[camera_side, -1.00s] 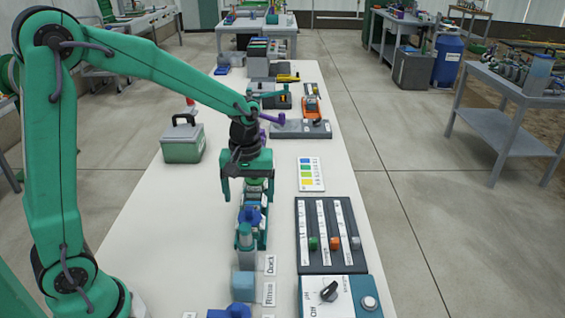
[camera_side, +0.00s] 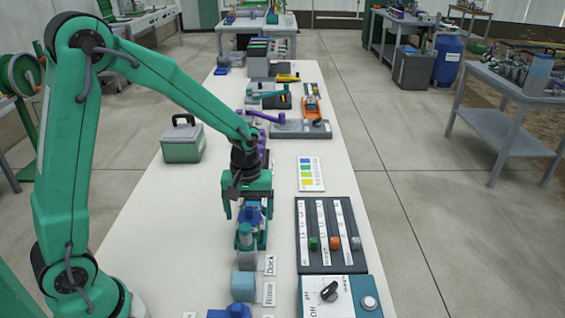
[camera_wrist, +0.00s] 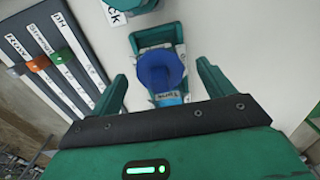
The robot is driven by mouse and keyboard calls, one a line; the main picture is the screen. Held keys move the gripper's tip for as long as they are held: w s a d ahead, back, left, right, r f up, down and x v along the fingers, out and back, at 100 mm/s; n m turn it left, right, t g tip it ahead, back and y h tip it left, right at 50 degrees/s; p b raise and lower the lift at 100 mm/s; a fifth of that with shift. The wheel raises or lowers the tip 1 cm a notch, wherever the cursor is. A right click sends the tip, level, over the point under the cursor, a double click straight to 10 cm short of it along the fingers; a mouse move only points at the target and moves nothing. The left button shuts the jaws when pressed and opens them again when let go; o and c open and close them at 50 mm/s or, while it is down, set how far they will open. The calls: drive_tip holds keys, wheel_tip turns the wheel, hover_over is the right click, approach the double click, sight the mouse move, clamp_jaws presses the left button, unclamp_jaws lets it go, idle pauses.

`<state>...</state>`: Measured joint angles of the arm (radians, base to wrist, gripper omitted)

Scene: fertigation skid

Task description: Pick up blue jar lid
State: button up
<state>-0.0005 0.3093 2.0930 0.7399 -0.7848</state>
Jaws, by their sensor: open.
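The blue jar lid (camera_wrist: 160,72) is a round blue piece with a raised middle, on top of a jar in a teal holder (camera_wrist: 178,34). In the side view the blue lid (camera_side: 250,216) sits below and between my fingers. My gripper (camera_side: 249,212) is open and points down over it. In the wrist view my gripper's two fingers (camera_wrist: 163,84) stand apart on either side of the lid, with clear gaps. Nothing is held. The jar under the lid is mostly hidden.
A slider panel (camera_side: 328,235) lies to the right, with a knob box (camera_side: 340,296) in front of it. A green case (camera_side: 182,142) is at the left.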

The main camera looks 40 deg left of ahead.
sight(250, 210)
idle(0.3)
drive_tip(key=c, duration=1.1)
drive_tip(key=shift+r, duration=0.2)
drive_tip(key=shift+r, duration=0.55)
drive_tip(key=r, duration=0.3)
drive_tip(key=shift+s+d+r, duration=0.1)
drive_tip(key=shift+s+d, duration=0.05)
drive_tip(key=shift+d, duration=0.2)
drive_tip(key=s+d+r, duration=0.2)
drive_tip(key=d, duration=0.1)
drive_tip(key=s+d+r, duration=0.1)
drive_tip(key=d+r, duration=0.1)
drive_tip(key=d, duration=0.1)
drive_tip(key=s+d+r, duration=0.2)
drive_tip(key=d, duration=0.1)
drive_tip(key=shift+s+d+r, duration=0.15)
drive_tip(key=shift+s+r, duration=0.05)
drive_tip(key=shift+s, duration=0.15)
drive_tip(key=shift+r, duration=0.2)
drive_tip(key=shift+r, duration=1.8)
